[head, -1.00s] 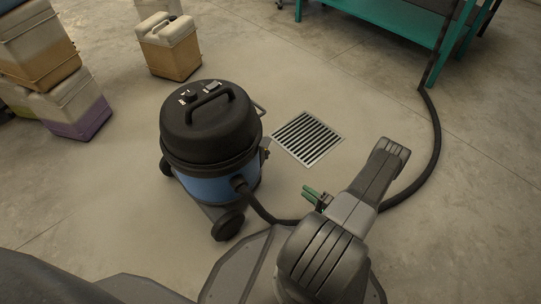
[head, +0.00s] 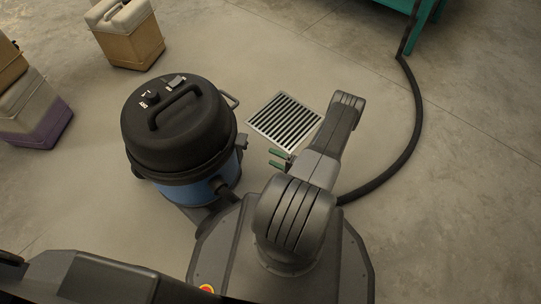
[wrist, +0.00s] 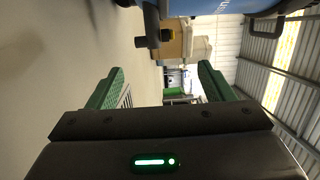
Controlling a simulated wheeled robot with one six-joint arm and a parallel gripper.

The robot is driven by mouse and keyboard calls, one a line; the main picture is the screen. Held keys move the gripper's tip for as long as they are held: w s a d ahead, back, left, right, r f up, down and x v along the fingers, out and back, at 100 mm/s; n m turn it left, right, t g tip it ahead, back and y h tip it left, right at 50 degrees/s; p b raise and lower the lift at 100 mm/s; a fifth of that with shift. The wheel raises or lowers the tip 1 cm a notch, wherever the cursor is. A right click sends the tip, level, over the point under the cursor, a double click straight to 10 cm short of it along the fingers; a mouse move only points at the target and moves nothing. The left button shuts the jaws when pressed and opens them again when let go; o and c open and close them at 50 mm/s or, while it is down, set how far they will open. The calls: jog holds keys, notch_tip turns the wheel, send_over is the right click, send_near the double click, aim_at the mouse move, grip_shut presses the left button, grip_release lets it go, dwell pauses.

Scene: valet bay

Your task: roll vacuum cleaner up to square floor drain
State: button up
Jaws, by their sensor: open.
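The vacuum cleaner (head: 183,130), with a black domed lid and blue drum, stands upright on the floor left of the square drain (head: 284,121). The drain is a dark slotted grate in a pale metal frame. In the head view a narrow strip of floor shows between them; the vacuum's base is mostly hidden. My gripper (head: 279,158) is open and empty, its green fingers pointing left toward the vacuum, just below the drain in the picture. In the wrist view, turned sideways, nothing is between my gripper's fingers (wrist: 160,83); the vacuum's blue side (wrist: 215,8) shows at the top.
A tan and cream jerrycan (head: 126,36) stands behind the vacuum, with a purple-based one (head: 30,112) at the left. A dark hose (head: 411,130) curves along the floor right of my arm to a teal bench (head: 415,12). The floor beyond the drain is clear.

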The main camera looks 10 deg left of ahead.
jog(key=b+x, duration=0.3)
jog(key=x, duration=1)
jog(key=shift+a, duration=0.4)
jog(key=shift+w, duration=0.1)
jog(key=shift+c, duration=0.4)
grip_shut()
